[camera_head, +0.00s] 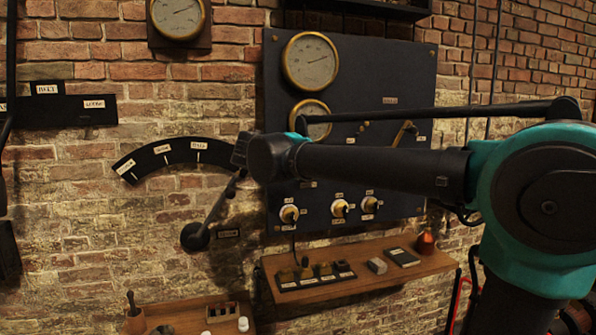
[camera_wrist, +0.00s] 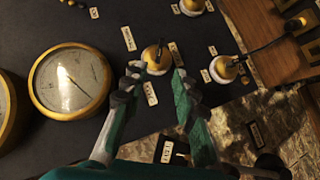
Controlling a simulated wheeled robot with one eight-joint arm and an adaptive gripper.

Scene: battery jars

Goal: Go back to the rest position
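My gripper (camera_wrist: 157,72) is open in the wrist view, its two dark-tipped green fingers apart. A brass knob (camera_wrist: 155,55) on a white base shows just beyond the gap between the fingertips. I cannot tell whether they touch it. Nothing is seen held. In the head view my arm reaches left across the dark panel (camera_head: 390,65), and its black wrist end lies in front of the panel's left edge. The fingers are mostly hidden there.
Three knobs (camera_head: 340,208) sit low on the panel, with round gauges (camera_head: 311,61) above. A lever (camera_head: 215,208) with a curved scale (camera_head: 170,153) is left of my wrist. A wooden shelf (camera_head: 350,285) below holds jars in a black tray (camera_head: 316,280) and an orange flask (camera_head: 425,242).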

